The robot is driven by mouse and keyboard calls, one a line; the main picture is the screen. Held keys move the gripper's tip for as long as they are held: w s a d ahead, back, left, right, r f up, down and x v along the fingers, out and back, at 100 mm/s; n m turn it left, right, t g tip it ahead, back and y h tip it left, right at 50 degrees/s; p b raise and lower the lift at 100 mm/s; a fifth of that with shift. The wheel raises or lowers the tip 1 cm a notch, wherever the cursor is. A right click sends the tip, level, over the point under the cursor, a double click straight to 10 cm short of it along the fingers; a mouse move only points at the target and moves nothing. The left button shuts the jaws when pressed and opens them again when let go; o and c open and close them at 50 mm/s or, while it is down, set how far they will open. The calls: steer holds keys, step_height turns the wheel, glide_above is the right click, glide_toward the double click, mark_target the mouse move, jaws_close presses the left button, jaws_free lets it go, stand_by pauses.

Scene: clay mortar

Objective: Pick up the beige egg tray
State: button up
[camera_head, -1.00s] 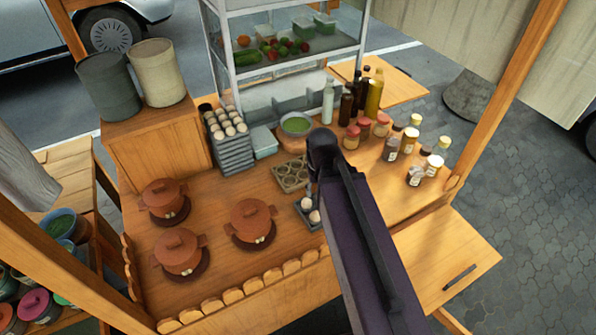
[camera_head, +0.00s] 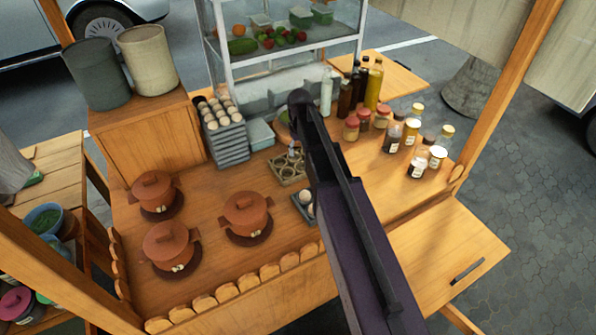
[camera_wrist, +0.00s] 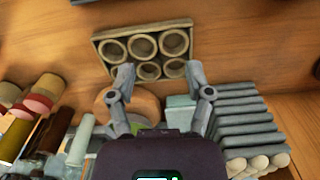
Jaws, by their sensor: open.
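The beige egg tray (camera_head: 287,170) lies flat on the wooden counter, right of the pots, with round empty cups. It also shows in the wrist view (camera_wrist: 147,48), near the top centre. My gripper (camera_wrist: 160,84) is open in the wrist view, its two fingers spread on either side of the tray's near edge and apart from it, as far as I can tell. In the head view my arm hides most of the gripper; a fingertip (camera_head: 292,150) shows close to the tray's far side. Nothing is between the fingers.
A stack of grey egg trays with eggs (camera_head: 225,140) stands left of the tray. A small grey tray with eggs (camera_head: 304,205) lies in front. Three clay pots (camera_head: 247,215) stand left. Bottles (camera_head: 373,88) and jars (camera_head: 393,138) stand right. A glass display case (camera_head: 290,40) is behind.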

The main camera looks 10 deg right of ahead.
steer(key=n+b, duration=0.1)
steer(key=b, duration=0.1)
glide_above(293, 167)
step_height(293, 167, down, 3)
steer(key=shift+d+r, duration=0.15)
steer(key=shift+d, duration=0.05)
step_height(293, 167, down, 9)
steer(key=b, duration=0.8)
steer(key=shift+r, duration=0.2)
steer(key=shift+a+f+b, duration=0.15)
steer(key=shift+f+b, duration=2.45)
steer(key=shift+b, duration=0.2)
steer(key=shift+s, duration=0.1)
jaws_close()
